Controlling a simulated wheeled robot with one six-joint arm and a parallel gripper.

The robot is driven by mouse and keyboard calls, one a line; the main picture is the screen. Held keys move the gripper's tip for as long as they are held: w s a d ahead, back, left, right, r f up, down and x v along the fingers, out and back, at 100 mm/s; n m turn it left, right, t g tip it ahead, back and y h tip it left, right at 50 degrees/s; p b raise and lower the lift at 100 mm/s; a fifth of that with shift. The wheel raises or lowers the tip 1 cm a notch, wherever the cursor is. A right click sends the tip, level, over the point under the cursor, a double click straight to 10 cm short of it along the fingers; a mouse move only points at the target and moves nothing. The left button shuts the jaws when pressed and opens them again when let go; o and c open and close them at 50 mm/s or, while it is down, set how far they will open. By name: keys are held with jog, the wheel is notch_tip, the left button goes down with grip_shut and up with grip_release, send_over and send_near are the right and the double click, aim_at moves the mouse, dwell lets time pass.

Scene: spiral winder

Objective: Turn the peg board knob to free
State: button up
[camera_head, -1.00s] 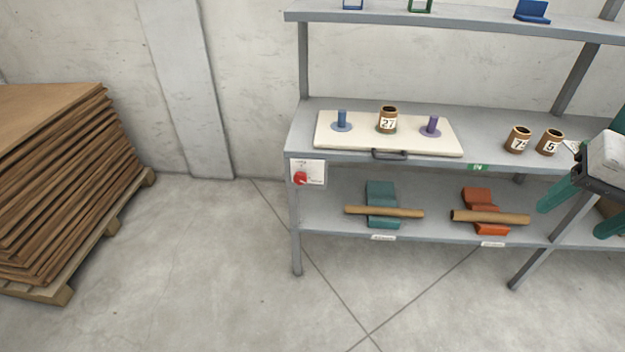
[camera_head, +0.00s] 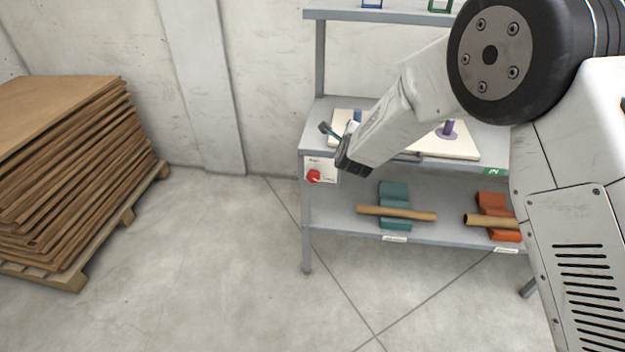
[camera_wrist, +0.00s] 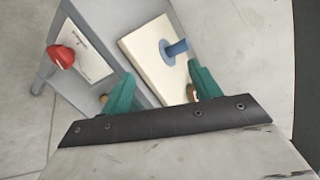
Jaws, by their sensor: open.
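The red knob (camera_head: 314,176) sits on a white label plate (camera_head: 329,166) at the front left corner of the shelf. In the wrist view the knob (camera_wrist: 62,55) is at the upper left, on the plate (camera_wrist: 88,56). The peg board (camera_head: 461,147) lies on the shelf top, partly hidden by my arm. Its blue peg (camera_wrist: 177,48) and a purple peg (camera_head: 447,128) show.
A lower shelf (camera_head: 346,222) holds a teal cradle (camera_head: 394,193) and an orange cradle (camera_head: 492,203), each with a cardboard tube. A stack of brown sheets (camera_head: 75,170) stands on a pallet at the left. The floor between is clear.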

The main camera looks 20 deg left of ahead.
jog(key=s+a+f+m+t, duration=0.25)
jog(key=a+f, duration=0.35)
jog(key=f, duration=0.3)
jog(key=m+t+h, duration=0.1)
jog(key=m+t, duration=0.1)
jog(key=m, duration=0.3)
send_near(313, 178)
jog(key=d+x, duration=0.1)
jog(key=x, duration=0.1)
jog(key=shift+n, duration=0.35)
jog(key=x, duration=0.5)
jog(key=a+x, duration=0.1)
jog(key=x, duration=0.1)
jog(key=shift+w+a, duration=0.1)
jog(key=shift+w, duration=0.2)
jog(key=shift+c, duration=0.2)
jog(key=c, duration=0.9)
